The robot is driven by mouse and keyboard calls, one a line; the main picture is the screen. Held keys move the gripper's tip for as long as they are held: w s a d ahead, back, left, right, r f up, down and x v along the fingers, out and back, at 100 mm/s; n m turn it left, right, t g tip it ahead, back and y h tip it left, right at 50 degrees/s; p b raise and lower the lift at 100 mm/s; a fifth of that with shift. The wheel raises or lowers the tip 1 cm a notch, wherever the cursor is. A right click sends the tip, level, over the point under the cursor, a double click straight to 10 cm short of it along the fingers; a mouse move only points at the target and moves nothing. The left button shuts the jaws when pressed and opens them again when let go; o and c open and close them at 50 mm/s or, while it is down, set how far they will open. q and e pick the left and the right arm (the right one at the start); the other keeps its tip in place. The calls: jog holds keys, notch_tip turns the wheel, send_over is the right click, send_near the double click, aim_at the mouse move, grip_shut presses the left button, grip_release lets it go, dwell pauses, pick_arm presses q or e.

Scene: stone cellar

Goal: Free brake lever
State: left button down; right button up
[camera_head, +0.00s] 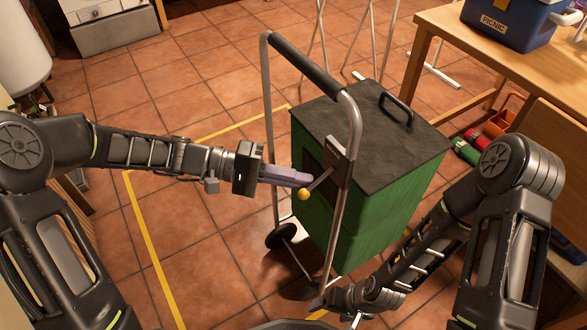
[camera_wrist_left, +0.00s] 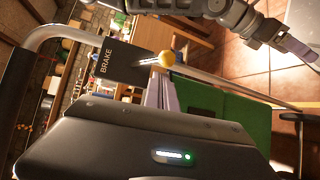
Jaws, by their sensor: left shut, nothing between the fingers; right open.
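The brake lever is a thin rod with a yellow knob (camera_head: 304,193) on a dark plate on the trolley's upright. The left wrist view shows the knob (camera_wrist_left: 166,59) beside the plate marked BRAKE (camera_wrist_left: 106,62). My left gripper (camera_head: 304,180) is shut and empty, its pale purple fingers pointing at the lever, close to the knob. Whether they touch the lever I cannot tell. The trolley carries a green box (camera_head: 375,200) with a dark lid and a tall bent handle (camera_head: 297,62). My right gripper (camera_head: 338,306) is low by the trolley's foot, partly hidden, and open.
A wooden table (camera_head: 450,24) with a blue picnic box (camera_head: 512,22) stands at the back right. Red and green cylinders (camera_head: 468,147) lie right of the trolley. A yellow line (camera_head: 150,245) marks the tiled floor. The floor left of the trolley is clear.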

aim_at(313, 186)
pick_arm(q)
jog(key=shift+s+a, duration=0.15)
jog(key=shift+s, duration=0.3)
jog(key=shift+r, duration=0.1)
jog(key=shift+r+y+p, duration=0.2)
jog(key=shift+y+p, duration=0.1)
jog(key=shift+p, duration=0.35)
jog(key=shift+a+r+p, duration=0.1)
jog(key=shift+p, duration=0.25)
jog(key=r+n+y+p, duration=0.1)
jog(key=y+p, duration=0.1)
jog(key=p, duration=0.2)
jog(key=r+n+g+y+p, duration=0.1)
jog(key=r+y+p, duration=0.1)
jog(key=p, duration=0.3)
jog(key=r+n+g+y+p, duration=0.1)
jog(key=y+p, duration=0.1)
jog(key=p, duration=0.3)
jog(key=shift+s+a+r+n, duration=0.2)
jog(key=shift+a+n, duration=0.05)
jog(key=shift+n, duration=0.05)
jog(key=shift+r+p, duration=0.1)
jog(key=shift+p, duration=0.2)
